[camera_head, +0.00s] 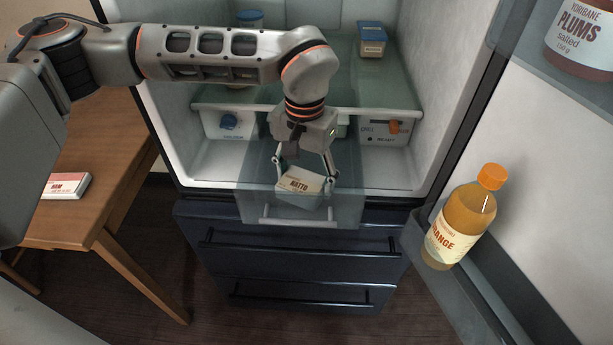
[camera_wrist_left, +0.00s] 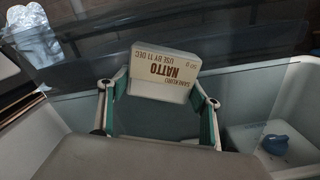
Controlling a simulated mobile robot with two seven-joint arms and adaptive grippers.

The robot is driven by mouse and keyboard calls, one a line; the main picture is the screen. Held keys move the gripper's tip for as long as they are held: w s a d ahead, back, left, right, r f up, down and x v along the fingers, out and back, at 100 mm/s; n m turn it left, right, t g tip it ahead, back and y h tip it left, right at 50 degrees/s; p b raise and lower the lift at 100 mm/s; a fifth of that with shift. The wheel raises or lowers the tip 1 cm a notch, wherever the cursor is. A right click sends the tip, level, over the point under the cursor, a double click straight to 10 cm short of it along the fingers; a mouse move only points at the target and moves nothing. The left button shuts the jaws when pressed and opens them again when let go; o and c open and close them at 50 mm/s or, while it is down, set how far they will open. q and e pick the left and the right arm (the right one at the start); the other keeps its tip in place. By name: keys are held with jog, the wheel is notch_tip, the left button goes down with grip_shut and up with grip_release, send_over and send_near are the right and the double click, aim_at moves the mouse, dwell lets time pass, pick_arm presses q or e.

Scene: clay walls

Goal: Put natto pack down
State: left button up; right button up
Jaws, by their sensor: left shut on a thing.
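The natto pack (camera_head: 301,184) is a small pale box with a printed label. My left gripper (camera_head: 303,176) is shut on it, one finger on each side. The pack is at the pulled-out clear drawer (camera_head: 348,207) in the fridge's lower part. In the left wrist view the pack (camera_wrist_left: 164,78) sits between the fingertips (camera_wrist_left: 160,100), its label facing the camera. I cannot tell whether the pack touches the drawer floor. My right gripper is not in view.
The open fridge door at the right holds an orange bottle (camera_head: 461,217) and a plum jar (camera_head: 583,40). A wooden table (camera_head: 105,160) with a ham pack (camera_head: 66,186) stands left. Dark closed drawers (camera_head: 300,262) lie below.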

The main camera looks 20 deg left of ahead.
aim_at(305, 177)
pick_arm(q)
jog(key=o, duration=1.1)
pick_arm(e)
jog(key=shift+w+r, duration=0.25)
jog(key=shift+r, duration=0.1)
pick_arm(q)
notch_tip(305, 177, up, 12)
jog(key=p, duration=0.2)
jog(key=shift+p, duration=0.4)
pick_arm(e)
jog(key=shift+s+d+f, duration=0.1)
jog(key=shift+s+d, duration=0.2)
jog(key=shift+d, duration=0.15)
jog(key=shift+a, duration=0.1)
